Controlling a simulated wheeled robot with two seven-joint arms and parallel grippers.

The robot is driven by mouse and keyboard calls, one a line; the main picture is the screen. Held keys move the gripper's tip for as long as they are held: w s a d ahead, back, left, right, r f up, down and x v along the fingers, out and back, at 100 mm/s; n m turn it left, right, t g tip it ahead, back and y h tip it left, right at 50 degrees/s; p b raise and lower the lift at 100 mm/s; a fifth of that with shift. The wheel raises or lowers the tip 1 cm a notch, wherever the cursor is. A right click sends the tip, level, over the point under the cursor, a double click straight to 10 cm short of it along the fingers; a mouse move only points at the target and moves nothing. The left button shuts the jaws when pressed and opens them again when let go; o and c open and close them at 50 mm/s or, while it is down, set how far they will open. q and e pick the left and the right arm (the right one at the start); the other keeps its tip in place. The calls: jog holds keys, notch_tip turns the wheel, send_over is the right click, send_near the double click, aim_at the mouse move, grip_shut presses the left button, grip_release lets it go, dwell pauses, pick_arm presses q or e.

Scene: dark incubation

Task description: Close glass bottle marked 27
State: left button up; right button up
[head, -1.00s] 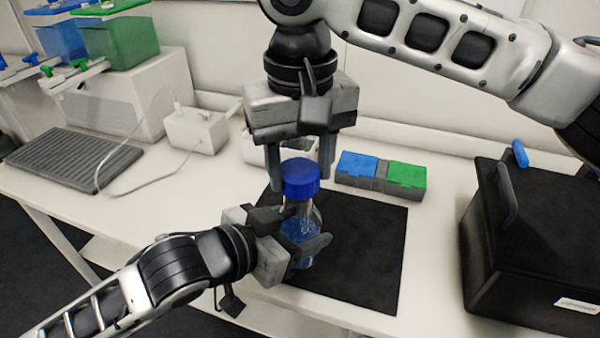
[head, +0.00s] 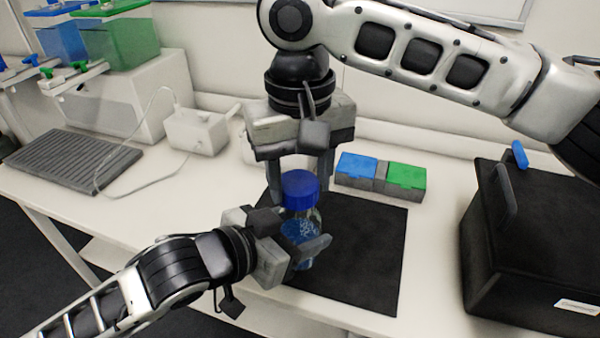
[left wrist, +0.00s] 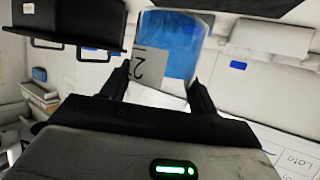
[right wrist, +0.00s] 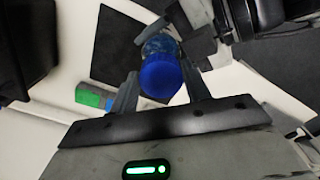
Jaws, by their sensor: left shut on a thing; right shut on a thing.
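The clear glass bottle (head: 302,229) holds blue liquid and stands upright over the black mat (head: 362,243). My left gripper (head: 306,247) is shut around its body. The left wrist view shows the bottle (left wrist: 180,48) between the fingers, with a label part-seen and a digit like a 2 on it. My right gripper (head: 300,192) points down from above, shut on the blue cap (head: 300,186). The cap sits at the bottle's mouth, in line with it; the neck is mostly hidden. In the right wrist view the cap (right wrist: 160,76) is between the fingers, covering the mouth.
A block with blue and green lids (head: 381,175) lies behind the mat. A black box (head: 535,240) stands at the right. A white device (head: 200,130) with a cable and a grey ribbed plate (head: 72,163) are at the left. The mat's right part is clear.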

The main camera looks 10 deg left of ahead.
jog(key=shift+f, duration=0.55)
pick_arm(q)
grip_shut()
pick_arm(e)
jog(key=m, duration=0.6)
jog(key=shift+s+a, duration=0.1)
jog(key=shift+a, duration=0.1)
jog(key=m, duration=0.5)
jog(key=shift+a, duration=0.15)
jog(key=m, duration=0.5)
jog(key=shift+a, duration=0.1)
jog(key=m, duration=0.6)
jog(key=shift+w+m, duration=0.4)
jog(key=o, duration=0.9)
